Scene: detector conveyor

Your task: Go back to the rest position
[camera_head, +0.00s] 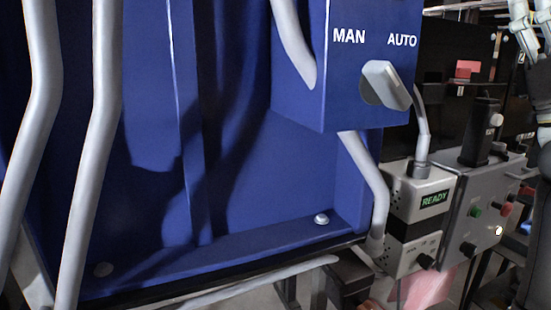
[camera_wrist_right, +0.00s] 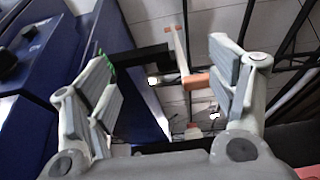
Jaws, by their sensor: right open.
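My right gripper shows at the upper right edge of the head view (camera_head: 525,32), partly cut off, with its arm along the right edge. In the right wrist view the gripper (camera_wrist_right: 160,62) is open, its two fingers wide apart with nothing between them. It is apart from the blue cabinet, which lies to the left in that view. My left gripper is not in view.
A blue cabinet (camera_head: 270,190) with grey pipes fills the left and centre. Its switch box carries a grey knob (camera_head: 386,85) under MAN and AUTO. A READY box (camera_head: 410,215) and a grey button panel (camera_head: 480,215) stand near my right arm.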

